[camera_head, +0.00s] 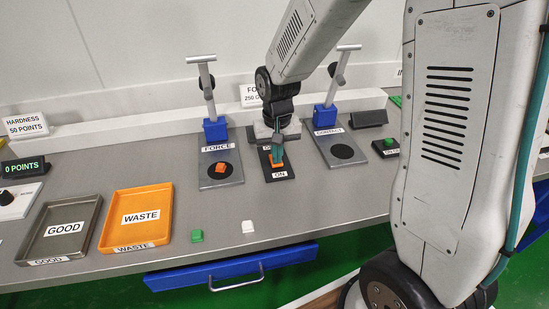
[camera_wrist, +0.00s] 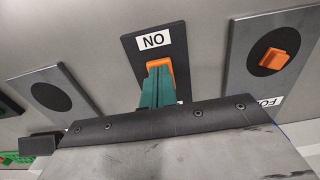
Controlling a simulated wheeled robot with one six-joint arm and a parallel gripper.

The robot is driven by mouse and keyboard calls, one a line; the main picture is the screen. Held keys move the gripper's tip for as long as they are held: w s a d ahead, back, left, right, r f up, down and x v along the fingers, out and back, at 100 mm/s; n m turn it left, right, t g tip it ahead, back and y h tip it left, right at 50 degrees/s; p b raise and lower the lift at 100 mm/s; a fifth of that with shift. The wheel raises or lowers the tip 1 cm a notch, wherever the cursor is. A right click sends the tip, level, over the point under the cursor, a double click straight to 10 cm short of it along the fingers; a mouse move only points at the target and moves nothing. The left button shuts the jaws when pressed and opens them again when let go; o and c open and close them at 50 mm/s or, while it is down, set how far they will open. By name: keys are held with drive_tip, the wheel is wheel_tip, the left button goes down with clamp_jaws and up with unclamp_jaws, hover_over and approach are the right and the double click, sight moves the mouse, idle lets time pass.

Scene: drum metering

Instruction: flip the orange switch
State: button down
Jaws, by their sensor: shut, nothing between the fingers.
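The orange switch (camera_head: 272,165) sits on a black plate (camera_head: 287,172) with an "ON" label at its near end; the other label is mostly hidden by my gripper. In the wrist view the switch (camera_wrist: 154,63) shows as an orange strip at the fingertips. My gripper (camera_head: 278,160) is shut and empty, with its green fingers pointing down at the switch. In the wrist view its fingertips (camera_wrist: 159,69) overlap the orange part; I cannot tell whether they press on it. Which way the switch is tilted is not clear.
The FORCE plate (camera_head: 230,177) at left holds an orange block (camera_head: 221,168). The CONTACT plate (camera_head: 330,140) at right is empty. Empty GOOD (camera_head: 38,240) and WASTE (camera_head: 160,195) trays, a green block (camera_head: 197,236) and a white block (camera_head: 248,227) lie on the bench.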

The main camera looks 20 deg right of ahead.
drive_tip(key=shift+r, duration=3.45)
drive_tip(key=shift+s, duration=0.25)
drive_tip(key=s+d+r+n, duration=0.1)
drive_tip(key=s+r, duration=0.4)
drive_tip(key=s, duration=0.7)
drive_tip(key=s+d+r+n+t, duration=0.1)
drive_tip(key=s+r, duration=0.5)
drive_tip(key=s, duration=0.6)
drive_tip(key=shift+r, duration=0.15)
